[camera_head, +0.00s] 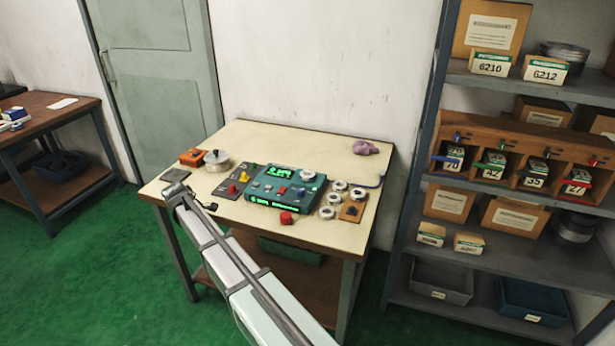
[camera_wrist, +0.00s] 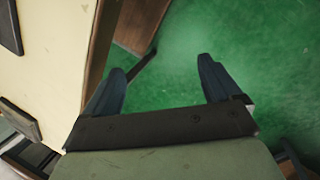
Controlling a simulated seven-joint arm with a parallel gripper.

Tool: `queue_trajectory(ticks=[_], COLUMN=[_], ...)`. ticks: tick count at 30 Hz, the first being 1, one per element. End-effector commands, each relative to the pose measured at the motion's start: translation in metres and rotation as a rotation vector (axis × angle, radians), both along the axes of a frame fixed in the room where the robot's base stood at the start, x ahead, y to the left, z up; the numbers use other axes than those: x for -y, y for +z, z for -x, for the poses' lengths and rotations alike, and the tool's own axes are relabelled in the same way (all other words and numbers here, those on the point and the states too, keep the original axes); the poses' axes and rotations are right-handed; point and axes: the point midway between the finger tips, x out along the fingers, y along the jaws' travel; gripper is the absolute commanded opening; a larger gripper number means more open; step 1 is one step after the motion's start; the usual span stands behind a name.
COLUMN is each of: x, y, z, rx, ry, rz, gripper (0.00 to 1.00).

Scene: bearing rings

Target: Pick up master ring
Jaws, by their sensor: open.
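Several silvery rings lie on the right half of the pale workbench: one ring (camera_head: 308,176) on the back right of the teal device, others (camera_head: 340,185) (camera_head: 357,194) (camera_head: 327,212) just right of it. I cannot tell which is the master ring. No ring shows in the wrist view. My gripper (camera_head: 188,198) is at the bench's front left edge, well left of the rings. In the wrist view my gripper (camera_wrist: 161,65) is open, its two dark fingers apart with only green floor between them.
The teal device (camera_head: 262,203) with a lit display stands mid-bench. A shelf rack (camera_head: 410,190) stands at right.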

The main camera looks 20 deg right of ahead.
Motion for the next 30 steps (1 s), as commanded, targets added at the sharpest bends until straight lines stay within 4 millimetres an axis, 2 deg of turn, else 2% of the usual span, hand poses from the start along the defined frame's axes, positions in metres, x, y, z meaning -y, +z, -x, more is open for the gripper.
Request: queue_trajectory(ticks=[1,7,9,12,15,20,23,30], x=[-0.007,-0.017,-0.016,-0.003,0.024,0.073,0.112,0.230], y=[0.016,0.064,0.079,0.101,0.115,0.127,0.136,0.165], z=[-0.011,-0.036,-0.045,-0.058,-0.068,-0.079,-0.085,-0.091], rx=[0.015,0.045,0.051,0.050,0.032,-0.004,-0.031,-0.105], ry=[0.026,0.105,0.123,0.136,0.126,0.090,0.061,-0.018], rz=[0.005,0.025,0.030,0.035,0.029,0.013,-0.002,-0.062], gripper=[0.91,0.91,0.91,0.91,0.91,0.91,0.91,0.91])
